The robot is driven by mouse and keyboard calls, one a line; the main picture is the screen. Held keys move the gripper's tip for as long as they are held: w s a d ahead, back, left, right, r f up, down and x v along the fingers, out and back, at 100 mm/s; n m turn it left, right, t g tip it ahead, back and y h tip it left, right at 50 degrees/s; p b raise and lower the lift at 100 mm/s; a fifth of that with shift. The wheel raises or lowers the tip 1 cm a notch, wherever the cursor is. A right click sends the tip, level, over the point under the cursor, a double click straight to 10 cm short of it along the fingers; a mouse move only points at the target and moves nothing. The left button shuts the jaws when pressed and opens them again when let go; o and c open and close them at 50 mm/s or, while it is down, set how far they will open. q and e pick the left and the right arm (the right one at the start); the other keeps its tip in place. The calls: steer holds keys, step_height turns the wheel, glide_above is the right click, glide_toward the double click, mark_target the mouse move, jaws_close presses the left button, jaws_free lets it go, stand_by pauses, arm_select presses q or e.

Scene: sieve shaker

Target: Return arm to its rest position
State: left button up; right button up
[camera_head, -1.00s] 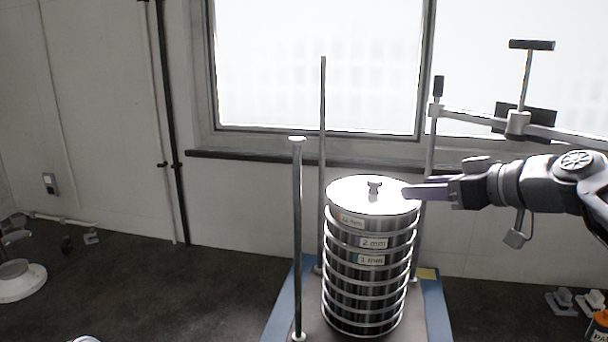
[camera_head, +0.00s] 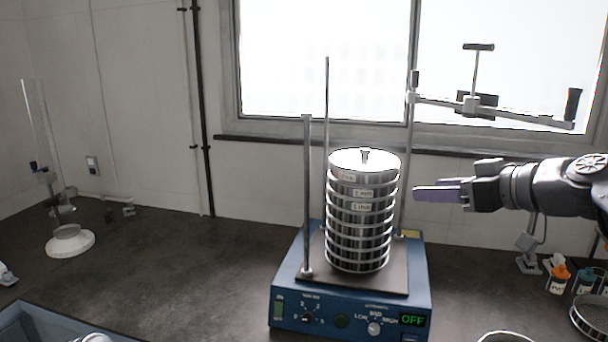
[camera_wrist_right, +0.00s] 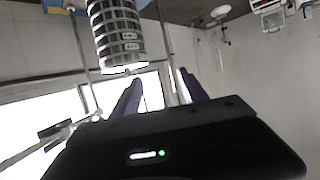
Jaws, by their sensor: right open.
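My right gripper (camera_head: 420,193) is open and empty in the head view, with its purple fingers pointing left. It is at the right of the sieve stack (camera_head: 360,220), around the height of the upper sieves, with a visible gap between them. The stack of several metal sieves stands upright on the blue shaker (camera_head: 350,318), with a knobbed lid (camera_head: 364,160) on top. The shaker display reads OFF. In the right wrist view, the two fingers (camera_wrist_right: 160,82) are apart with nothing between them, and the stack (camera_wrist_right: 117,35) shows upside down at the top.
Upright rods (camera_head: 307,200) stand around the stack. A clamp bar (camera_head: 500,110) with a T-handle sticks out right from one rod, above my right arm. Small bottles (camera_head: 558,280) and a sieve (camera_head: 592,316) sit at the right. A blue tray (camera_head: 45,325) is at the lower left.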

steer(key=w+d+f+m+h, duration=0.1)
steer(key=w+f+m+h, duration=0.2)
steer(key=f, duration=0.4)
steer(key=w+d+f+m+h, duration=0.1)
steer(key=w+d+f+m, duration=0.2)
steer(key=f, duration=0.4)
steer(key=s+a+f+m+g+h, duration=0.1)
steer(key=a+f+m, duration=0.15)
steer(key=f, duration=0.95)
steer(key=s+a+f+m+g+h, duration=0.15)
steer(key=a+f, duration=0.25)
steer(key=f, duration=0.9)
steer(key=s+a+f+g+y, duration=0.15)
steer(key=s+a+f, duration=0.25)
steer(key=s+f, duration=0.4)
steer(key=s+a+f+g, duration=0.25)
steer(key=s+f, duration=0.35)
steer(key=f, duration=0.5)
steer(key=s+a+f+g, duration=0.1)
steer(key=s+a+f, duration=0.1)
steer(key=s, duration=0.5)
steer(key=s+a+f+n+g+y, duration=0.1)
steer(key=s+a+f+g, duration=0.1)
steer(key=s, duration=0.5)
steer(key=s+a+f+g, duration=0.1)
steer(key=s+a+f, duration=0.2)
steer(key=s+f, duration=0.3)
steer(key=shift+s+a+n, duration=0.2)
steer(key=shift+s+n, duration=0.1)
steer(key=shift+s, duration=0.45)
